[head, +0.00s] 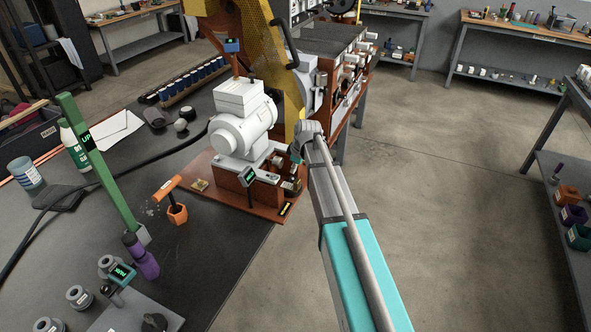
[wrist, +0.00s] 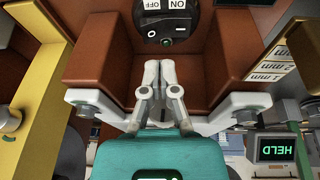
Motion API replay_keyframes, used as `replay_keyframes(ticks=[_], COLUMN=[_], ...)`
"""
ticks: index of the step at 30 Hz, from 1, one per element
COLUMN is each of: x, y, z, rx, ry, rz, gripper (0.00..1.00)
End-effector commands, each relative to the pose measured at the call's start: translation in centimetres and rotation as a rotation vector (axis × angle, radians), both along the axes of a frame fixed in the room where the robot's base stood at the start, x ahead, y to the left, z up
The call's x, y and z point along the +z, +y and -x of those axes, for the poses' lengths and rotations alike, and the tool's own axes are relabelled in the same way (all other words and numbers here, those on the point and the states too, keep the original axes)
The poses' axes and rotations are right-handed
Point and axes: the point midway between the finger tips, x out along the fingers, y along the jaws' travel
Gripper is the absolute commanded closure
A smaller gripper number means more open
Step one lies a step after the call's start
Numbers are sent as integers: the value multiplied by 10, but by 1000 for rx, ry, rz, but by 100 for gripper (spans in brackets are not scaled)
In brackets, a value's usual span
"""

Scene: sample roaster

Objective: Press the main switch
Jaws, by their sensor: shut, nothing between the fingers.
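The main switch (wrist: 165,32) is a dark panel with a rocker marked by a line and a circle, at the top middle of the wrist view. Its ON/OFF label (wrist: 164,4) appears upside down. My gripper (wrist: 159,64) is shut and empty, its two fingers side by side, pointing toward the switch. The fingertips appear just below the rocker in the picture; whether they touch the panel cannot be told. In the head view my arm reaches the right side of the machine, and the switch is hidden there.
Brown blocks (wrist: 97,68) flank my fingers closely. A yellow frame (wrist: 33,75) stands at the left, and a display reading HELD (wrist: 275,149) at the lower right. In the head view a white motor (head: 240,130) sits on a brown base. Open floor (head: 450,180) lies right.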

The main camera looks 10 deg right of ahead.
Motion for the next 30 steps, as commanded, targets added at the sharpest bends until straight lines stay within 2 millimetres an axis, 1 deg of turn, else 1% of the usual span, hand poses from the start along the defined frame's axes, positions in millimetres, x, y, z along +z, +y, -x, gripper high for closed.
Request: replay_keyframes(ticks=[1, 3, 15, 21, 30], x=[-8, -13, -39, -43, -43], y=[1, 0, -4, -4, -4], z=[-1, -2, -7, -8, -8], rx=[0, 0, 0, 0, 0], ry=[0, 0, 0, 0, 0], rz=[0, 0, 0, 0, 0], gripper=[100, 100, 100, 100, 100])
